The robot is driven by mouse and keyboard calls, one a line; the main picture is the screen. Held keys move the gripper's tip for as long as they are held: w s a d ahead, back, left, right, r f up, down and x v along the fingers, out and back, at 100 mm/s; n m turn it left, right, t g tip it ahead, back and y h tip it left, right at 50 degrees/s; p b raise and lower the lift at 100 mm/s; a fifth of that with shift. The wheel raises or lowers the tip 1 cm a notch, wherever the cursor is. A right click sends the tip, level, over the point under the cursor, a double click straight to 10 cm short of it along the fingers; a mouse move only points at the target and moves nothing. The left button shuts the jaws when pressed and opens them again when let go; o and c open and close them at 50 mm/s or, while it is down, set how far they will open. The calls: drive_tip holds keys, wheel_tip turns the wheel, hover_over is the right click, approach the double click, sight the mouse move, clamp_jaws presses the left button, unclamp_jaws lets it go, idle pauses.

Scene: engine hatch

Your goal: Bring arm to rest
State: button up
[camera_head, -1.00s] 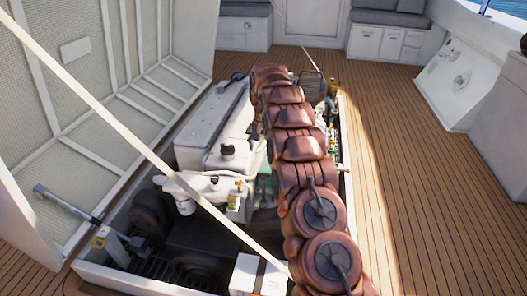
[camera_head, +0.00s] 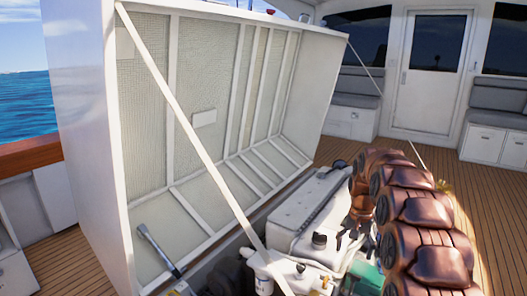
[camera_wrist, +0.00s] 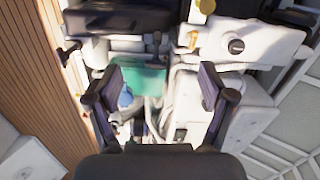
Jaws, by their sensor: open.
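My gripper (camera_wrist: 160,84) is open and empty in the wrist view. Its two dark fingers stand wide apart, with the white and green engine parts (camera_wrist: 138,78) showing between and beyond them. In the head view my brown, segmented arm arches over the engine bay at the right, its front end bent downward. My gripper (camera_head: 352,238) shows there as small dark fingers beside the white engine (camera_head: 315,205), partly hidden by the arm. I cannot tell the exact gap between fingers and engine.
The raised hatch lid (camera_head: 205,75) stands left of the bay, with a white strut (camera_head: 185,120) running diagonally in front. A grey metal bar (camera_head: 158,248) is at its lower edge. Open wooden deck (camera_head: 495,205) lies right of the arm. Cushioned seats (camera_head: 495,97) and a door (camera_head: 430,70) are behind.

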drive_tip(key=s+a+r+n, duration=0.1)
drive_tip(key=s+a+r, duration=0.1)
drive_tip(key=s, duration=0.3)
drive_tip(key=s+a+r+n, duration=0.1)
drive_tip(key=s+a+r, duration=0.2)
drive_tip(key=s, duration=0.3)
drive_tip(key=s+a+f+n+g, duration=0.1)
drive_tip(key=s+a+n, duration=0.1)
drive_tip(key=s, duration=1.5)
drive_tip(key=s+a+f+n+g, duration=0.1)
drive_tip(key=s+a, duration=0.1)
drive_tip(key=s, duration=1.6)
drive_tip(key=s+p+v, duration=0.2)
drive_tip(key=p+v, duration=0.8)
drive_tip(key=s+r+p+v, duration=0.1)
drive_tip(key=s+p+v, duration=0.1)
drive_tip(key=p+v, duration=0.8)
drive_tip(key=shift+s+a+r+t, duration=0.2)
drive_tip(key=shift+a+r+t, duration=0.15)
drive_tip(key=shift+r, duration=0.25)
